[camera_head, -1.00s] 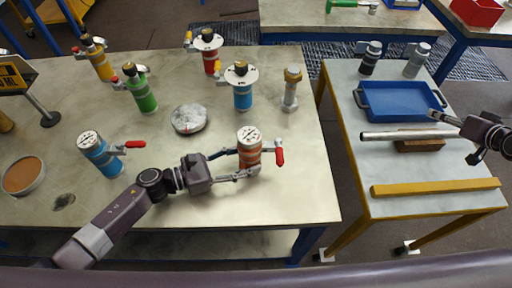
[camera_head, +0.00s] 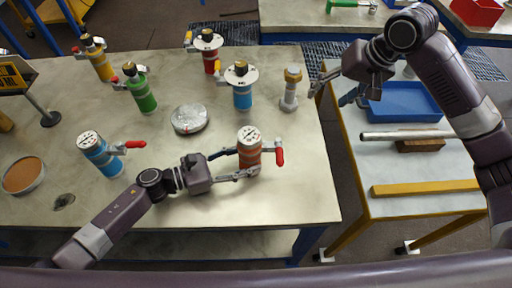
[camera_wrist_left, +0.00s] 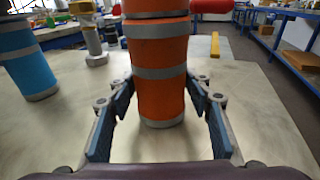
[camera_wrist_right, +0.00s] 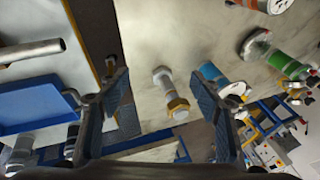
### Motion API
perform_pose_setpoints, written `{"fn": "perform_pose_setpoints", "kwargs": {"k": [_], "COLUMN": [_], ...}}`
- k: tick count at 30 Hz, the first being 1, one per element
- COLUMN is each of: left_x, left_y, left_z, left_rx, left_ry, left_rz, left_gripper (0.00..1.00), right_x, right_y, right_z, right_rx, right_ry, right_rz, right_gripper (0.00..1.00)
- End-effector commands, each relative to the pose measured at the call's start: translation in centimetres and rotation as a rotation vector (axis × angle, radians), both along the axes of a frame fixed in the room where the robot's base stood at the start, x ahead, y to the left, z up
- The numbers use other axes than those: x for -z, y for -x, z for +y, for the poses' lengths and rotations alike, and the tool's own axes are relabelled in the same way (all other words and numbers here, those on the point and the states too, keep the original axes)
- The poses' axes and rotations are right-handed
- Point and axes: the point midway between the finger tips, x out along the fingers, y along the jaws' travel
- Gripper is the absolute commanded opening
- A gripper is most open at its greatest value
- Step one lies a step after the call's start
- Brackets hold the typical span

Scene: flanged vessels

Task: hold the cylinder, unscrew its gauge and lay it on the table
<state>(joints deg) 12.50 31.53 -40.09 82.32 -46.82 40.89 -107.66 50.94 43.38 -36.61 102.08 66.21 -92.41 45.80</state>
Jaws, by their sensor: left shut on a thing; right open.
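The orange cylinder (camera_head: 250,160) with grey bands stands upright near the right edge of the main table. A round white gauge (camera_head: 249,134) is on its top and a red-handled valve (camera_head: 280,157) on its right side. My left gripper (camera_head: 247,164) is shut around the cylinder's body. The left wrist view shows a finger on each side of the orange cylinder (camera_wrist_left: 160,85); its top and gauge are out of that view. My right gripper (camera_head: 330,92) is open and empty, beyond the main table's right edge; its spread fingers also show in the right wrist view (camera_wrist_right: 160,90).
A grey bolt-like post (camera_head: 290,92) with a brass top stands close to my right gripper. Blue (camera_head: 242,95), green (camera_head: 143,97) and other flanged vessels stand behind. Another gauged blue cylinder (camera_head: 103,158) is at left. The main table (camera_head: 295,195) is bare at front right.

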Motion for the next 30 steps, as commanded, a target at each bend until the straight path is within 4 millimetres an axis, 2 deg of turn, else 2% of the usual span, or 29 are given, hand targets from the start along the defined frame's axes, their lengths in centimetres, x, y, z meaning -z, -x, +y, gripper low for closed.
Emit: {"fn": "perform_pose_setpoints", "kwargs": {"k": [1, 6, 9, 12, 15, 19, 25, 30], "left_x": [0.1, 0.1, 0.1, 0.1, 0.2, 0.2, 0.2, 0.2], "left_y": [0.1, 0.1, 0.1, 0.1, 0.0, 0.0, 0.0, 0.0], "left_z": [0.0, 0.0, 0.0, 0.0, 0.0, 0.0, 0.1, 0.1], "left_rx": [0.001, 0.000, 0.000, 0.000, 0.000, 0.000, -0.001, -0.001], "left_ry": [-0.001, -0.001, -0.001, -0.001, -0.002, -0.002, -0.002, -0.002], "left_rz": [0.003, 0.003, 0.003, 0.003, 0.003, 0.003, 0.003, 0.003], "left_gripper": [0.27, 0.27, 0.27, 0.27, 0.27, 0.27, 0.27, 0.27], "right_x": [-0.6, -1.4, -1.9, -2.3, -2.6, -2.8, -2.6, -1.1], "right_y": [0.1, 2.1, 3.7, 5.2, 6.4, 7.5, 8.0, 8.1], "right_z": [2.8, 10.9, 14.9, 17.7, 19.4, 20.4, 20.7, 20.7], "right_rx": [-0.027, -0.097, -0.128, -0.141, -0.138, -0.122, -0.103, -0.101], "right_ry": [-0.010, -0.003, 0.040, 0.105, 0.175, 0.251, 0.302, 0.304], "right_rz": [0.023, 0.139, 0.200, 0.247, 0.275, 0.296, 0.306, 0.308], "right_gripper": [0.59, 0.59, 0.59, 0.59, 0.59, 0.59, 0.59, 0.59]}}
